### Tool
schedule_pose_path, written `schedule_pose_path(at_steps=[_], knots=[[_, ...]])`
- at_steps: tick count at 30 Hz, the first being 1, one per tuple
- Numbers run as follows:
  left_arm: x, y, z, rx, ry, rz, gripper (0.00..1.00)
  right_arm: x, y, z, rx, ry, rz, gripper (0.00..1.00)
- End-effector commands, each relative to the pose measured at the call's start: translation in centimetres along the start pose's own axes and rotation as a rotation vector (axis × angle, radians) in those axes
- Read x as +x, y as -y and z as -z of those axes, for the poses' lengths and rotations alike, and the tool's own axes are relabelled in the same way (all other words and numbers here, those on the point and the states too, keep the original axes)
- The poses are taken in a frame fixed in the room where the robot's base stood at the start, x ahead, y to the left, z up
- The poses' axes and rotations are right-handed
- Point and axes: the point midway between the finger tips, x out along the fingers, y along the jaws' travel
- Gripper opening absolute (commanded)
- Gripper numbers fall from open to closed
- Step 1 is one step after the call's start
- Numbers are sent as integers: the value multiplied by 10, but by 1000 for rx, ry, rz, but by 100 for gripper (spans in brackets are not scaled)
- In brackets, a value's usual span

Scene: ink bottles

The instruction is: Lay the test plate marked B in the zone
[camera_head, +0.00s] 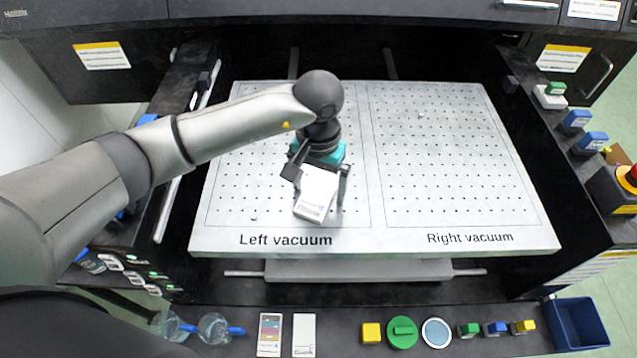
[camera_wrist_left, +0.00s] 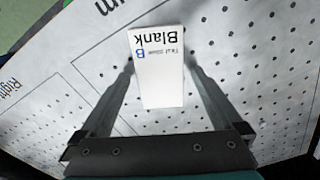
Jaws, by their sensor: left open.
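A white test plate (camera_head: 316,193) marked "Blank" and a blue "B" lies between the fingers of my left gripper (camera_head: 318,186), near the front of the left vacuum zone (camera_head: 235,190). In the left wrist view, the plate (camera_wrist_left: 158,85) shows its printed face with the fingers of my left gripper (camera_wrist_left: 160,66) on either side. My left gripper is open around the plate. The plate appears to rest on the perforated board, tilted slightly to the zone's lines; its far end is partly hidden by the gripper. My right gripper is not in view.
On the front ledge are a colour-patch card (camera_head: 269,335), another white plate (camera_head: 304,335), a yellow block (camera_head: 371,332), a green round lid (camera_head: 402,332) and several small bottles. A blue bin (camera_head: 577,325) stands at the front right.

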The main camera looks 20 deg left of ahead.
Motion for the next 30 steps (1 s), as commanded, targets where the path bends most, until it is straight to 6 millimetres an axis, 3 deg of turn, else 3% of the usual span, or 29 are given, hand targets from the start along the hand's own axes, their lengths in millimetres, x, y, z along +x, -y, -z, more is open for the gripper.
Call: schedule_pose_path(at_steps=[15, 21, 30], knots=[[-102, 0, 1, 1, -4, 0, 100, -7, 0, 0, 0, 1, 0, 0], [-120, 0, 0, 0, -2, 0, 100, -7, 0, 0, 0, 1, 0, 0], [-121, 0, 0, -1, 0, 0, 100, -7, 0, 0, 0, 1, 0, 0]])
